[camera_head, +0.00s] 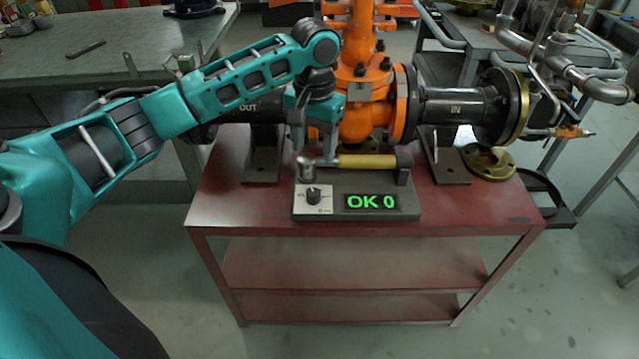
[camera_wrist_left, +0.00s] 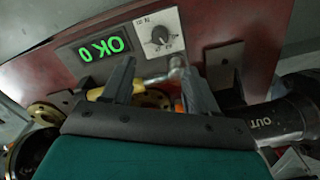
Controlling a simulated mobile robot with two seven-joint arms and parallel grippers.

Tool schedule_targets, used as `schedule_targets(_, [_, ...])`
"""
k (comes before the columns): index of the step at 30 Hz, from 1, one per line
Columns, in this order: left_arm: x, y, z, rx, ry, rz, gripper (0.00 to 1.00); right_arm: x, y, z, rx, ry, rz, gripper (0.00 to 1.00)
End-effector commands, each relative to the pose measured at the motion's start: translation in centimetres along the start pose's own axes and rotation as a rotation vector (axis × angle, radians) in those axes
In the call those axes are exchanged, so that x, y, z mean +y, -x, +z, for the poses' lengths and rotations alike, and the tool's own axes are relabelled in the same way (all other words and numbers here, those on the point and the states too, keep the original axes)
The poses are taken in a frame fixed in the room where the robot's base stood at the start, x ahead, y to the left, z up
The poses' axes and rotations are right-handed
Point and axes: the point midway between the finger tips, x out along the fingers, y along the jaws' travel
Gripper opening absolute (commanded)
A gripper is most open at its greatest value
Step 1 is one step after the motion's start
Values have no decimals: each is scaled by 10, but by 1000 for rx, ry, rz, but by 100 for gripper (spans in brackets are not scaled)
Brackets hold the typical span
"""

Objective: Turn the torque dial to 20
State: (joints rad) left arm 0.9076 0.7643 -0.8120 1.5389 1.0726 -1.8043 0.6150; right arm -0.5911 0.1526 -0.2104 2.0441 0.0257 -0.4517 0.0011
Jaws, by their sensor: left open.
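The torque dial (camera_head: 314,196) is a black knob on a white plate at the left of a grey box (camera_head: 342,182) on the red table. It also shows in the wrist view (camera_wrist_left: 159,36). Right of it, a display (camera_head: 369,202) reads "OK 0" in green. A tool with a yellow handle (camera_head: 367,161) and a metal head (camera_head: 305,172) lies along the back of the box. My left gripper (camera_head: 314,148) is open, behind and above the dial, near the tool's metal end. Its fingers (camera_wrist_left: 158,85) are apart with nothing held. My right gripper is out of view.
An orange valve (camera_head: 361,102) with black pipes stands directly behind the box. A black bracket (camera_head: 446,157) and a loose brass flange (camera_head: 489,161) are at the right. The red table's front strip (camera_head: 270,219) is clear.

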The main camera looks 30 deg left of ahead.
Motion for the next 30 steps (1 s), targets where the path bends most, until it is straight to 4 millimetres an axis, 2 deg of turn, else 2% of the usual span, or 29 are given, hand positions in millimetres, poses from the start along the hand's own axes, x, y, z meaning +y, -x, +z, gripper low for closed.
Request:
schedule_targets(5, [0,-25,1,-4,1,-1,59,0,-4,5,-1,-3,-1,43])
schedule_targets(12, [0,-76,1,-2,0,-1,59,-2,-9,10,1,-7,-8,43])
schedule_targets(18, [0,-110,1,-1,-1,-1,59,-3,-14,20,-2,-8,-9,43])
schedule_targets(24, [0,-125,0,1,-1,0,59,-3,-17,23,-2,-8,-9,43])
schedule_targets(30, [0,-127,0,2,-1,0,59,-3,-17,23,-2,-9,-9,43])
